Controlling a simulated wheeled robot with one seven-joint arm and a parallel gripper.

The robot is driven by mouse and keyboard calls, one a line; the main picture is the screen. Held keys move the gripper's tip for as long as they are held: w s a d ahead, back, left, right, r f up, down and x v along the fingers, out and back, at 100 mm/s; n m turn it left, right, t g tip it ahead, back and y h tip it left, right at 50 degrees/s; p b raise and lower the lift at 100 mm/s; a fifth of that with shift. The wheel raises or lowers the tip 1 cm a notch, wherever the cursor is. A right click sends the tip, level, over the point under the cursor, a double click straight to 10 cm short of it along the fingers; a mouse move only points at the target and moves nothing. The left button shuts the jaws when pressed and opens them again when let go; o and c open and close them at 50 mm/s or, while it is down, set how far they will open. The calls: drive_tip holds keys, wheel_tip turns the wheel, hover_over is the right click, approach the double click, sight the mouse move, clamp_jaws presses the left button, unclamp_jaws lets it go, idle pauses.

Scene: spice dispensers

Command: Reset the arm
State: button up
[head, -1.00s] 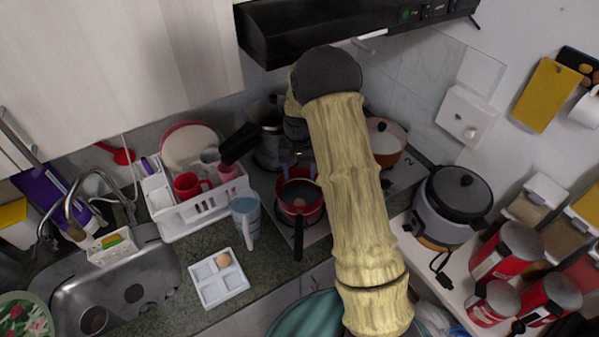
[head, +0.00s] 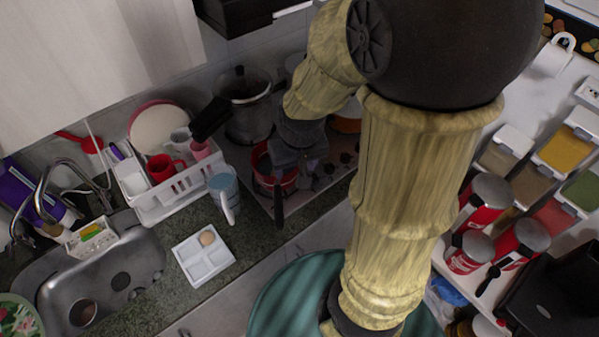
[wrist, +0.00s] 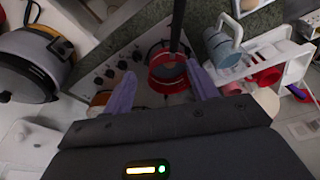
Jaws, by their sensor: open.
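My arm rises through the middle of the head view and bends down toward the stove. My gripper (wrist: 160,88) is open and empty in the wrist view, its two purple fingers spread apart. In that view a red pan (wrist: 168,72) with a dark handle shows between and beyond the fingers. In the head view the same red pan (head: 262,165) sits on the stove, partly hidden by my wrist. The fingertips cannot be made out in the head view.
A dish rack (head: 180,195), a blue measuring cup (head: 222,186) and a white tray (head: 190,262) with an egg (head: 207,238) stand left of the stove. A sink (head: 140,262) is further left. Red canisters (head: 484,200) and spice dispensers (head: 565,148) stand at right.

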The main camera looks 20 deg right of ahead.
drive_tip(key=shift+s+r, duration=0.1)
drive_tip(key=shift+s, duration=1.15)
wheel_tip(320, 180, down, 4)
drive_tip(key=b, duration=0.4)
drive_tip(key=shift+r, duration=0.1)
